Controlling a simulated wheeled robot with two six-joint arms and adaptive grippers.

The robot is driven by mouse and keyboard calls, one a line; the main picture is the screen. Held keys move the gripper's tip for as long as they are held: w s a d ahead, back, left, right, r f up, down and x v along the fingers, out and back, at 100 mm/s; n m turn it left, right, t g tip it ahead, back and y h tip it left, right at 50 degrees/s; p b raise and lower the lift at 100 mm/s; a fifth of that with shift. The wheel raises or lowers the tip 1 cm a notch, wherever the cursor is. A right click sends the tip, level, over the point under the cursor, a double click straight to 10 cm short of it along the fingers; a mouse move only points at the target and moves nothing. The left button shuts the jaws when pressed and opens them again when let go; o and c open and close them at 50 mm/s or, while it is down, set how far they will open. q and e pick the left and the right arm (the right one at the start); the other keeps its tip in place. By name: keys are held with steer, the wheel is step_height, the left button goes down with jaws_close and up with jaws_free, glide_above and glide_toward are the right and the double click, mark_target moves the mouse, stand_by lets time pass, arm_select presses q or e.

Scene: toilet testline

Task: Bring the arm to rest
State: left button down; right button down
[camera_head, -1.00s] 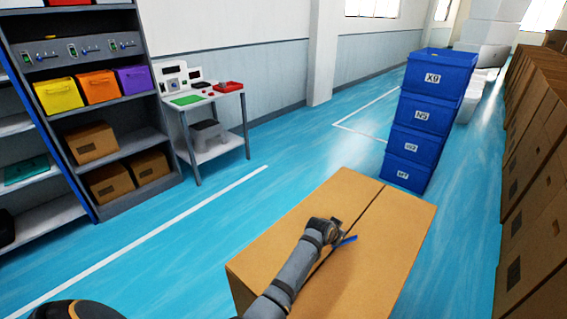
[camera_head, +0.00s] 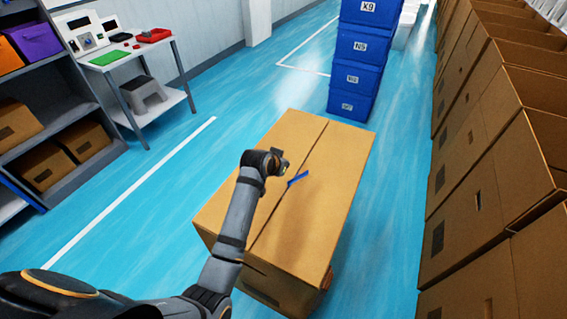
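One arm of mine comes in from the lower left, so I take it as my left arm. Its gripper (camera_head: 270,160) is over the left half of a large closed cardboard box (camera_head: 325,205). The fingers are small and dark, and I cannot tell whether they are open or shut. A small blue strip-like item (camera_head: 298,178) is at the box's top seam, to the right of the gripper and apart from it. My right gripper is not in view.
A stack of blue crates (camera_head: 357,75) stands behind the box. Open cartons (camera_head: 480,150) line the right side. A shelf (camera_head: 75,160) and a white side table (camera_head: 150,110) stand at the left. Blue floor (camera_head: 160,215) is clear between shelf and box.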

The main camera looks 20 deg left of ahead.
arm_select(q)
steer(key=shift+s+r, duration=0.1)
steer(key=shift+s, duration=0.05)
steer(key=s+a+f, duration=0.1)
steer(key=s, duration=0.3)
steer(key=s+a+f+g, duration=0.1)
steer(key=s+a+f, duration=0.1)
steer(key=s, duration=0.3)
steer(key=s+a+f+n+g+y, duration=0.1)
steer(key=s+f, duration=0.1)
steer(key=s, duration=0.2)
steer(key=shift+s+a, duration=0.4)
steer(key=s+a+g+y, duration=0.1)
steer(key=s+a+g, duration=0.2)
steer(key=s, duration=1.3)
steer(key=s+a+f+g, duration=0.1)
steer(key=s+f, duration=0.1)
steer(key=f, duration=1.2)
steer(key=s+a+f+g, duration=0.1)
steer(key=s+f, duration=0.1)
steer(key=f, duration=1.2)
steer(key=s+a+f+n, duration=0.1)
steer(key=s+f, duration=1.3)
steer(key=s, duration=0.3)
steer(key=shift+s+a+f+g, duration=0.25)
steer(key=shift+s+g, duration=0.05)
